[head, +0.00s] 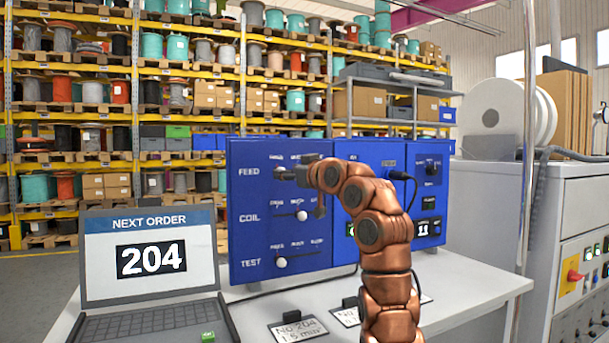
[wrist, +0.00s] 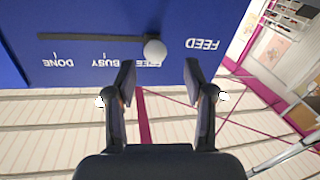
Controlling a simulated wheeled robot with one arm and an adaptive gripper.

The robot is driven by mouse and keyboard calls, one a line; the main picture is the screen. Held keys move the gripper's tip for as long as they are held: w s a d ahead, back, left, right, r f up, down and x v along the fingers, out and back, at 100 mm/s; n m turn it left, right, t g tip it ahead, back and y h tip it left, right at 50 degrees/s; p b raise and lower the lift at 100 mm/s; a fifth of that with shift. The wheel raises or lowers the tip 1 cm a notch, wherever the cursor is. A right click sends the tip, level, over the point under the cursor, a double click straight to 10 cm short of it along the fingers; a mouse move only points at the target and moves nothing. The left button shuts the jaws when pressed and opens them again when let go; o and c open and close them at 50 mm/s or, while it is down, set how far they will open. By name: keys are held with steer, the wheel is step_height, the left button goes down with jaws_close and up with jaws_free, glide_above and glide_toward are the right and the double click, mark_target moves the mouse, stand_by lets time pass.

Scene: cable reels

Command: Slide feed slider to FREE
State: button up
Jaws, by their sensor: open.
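The feed slider knob (wrist: 155,50) is a pale ball near the FREE end of its dark slot (wrist: 85,37), in the upside-down wrist view. The FREE label beside it is partly covered by a finger; BUSY and DONE read clearly farther along. My gripper (wrist: 160,68) is open, its two fingers pointing at the panel with the knob in line with the gap between them. I cannot tell whether a finger touches it.
The COIL knob (head: 302,215) and TEST knob (head: 282,262) sit below on the same panel. A laptop (head: 150,257) showing order 204 stands left on the table (head: 462,288). Cards lie in front of the panel. A grey machine (head: 480,215) stands right.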

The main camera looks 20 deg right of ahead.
steer(key=v, duration=0.6)
steer(key=shift+s, duration=0.25)
stand_by(0.8)
stand_by(0.4)
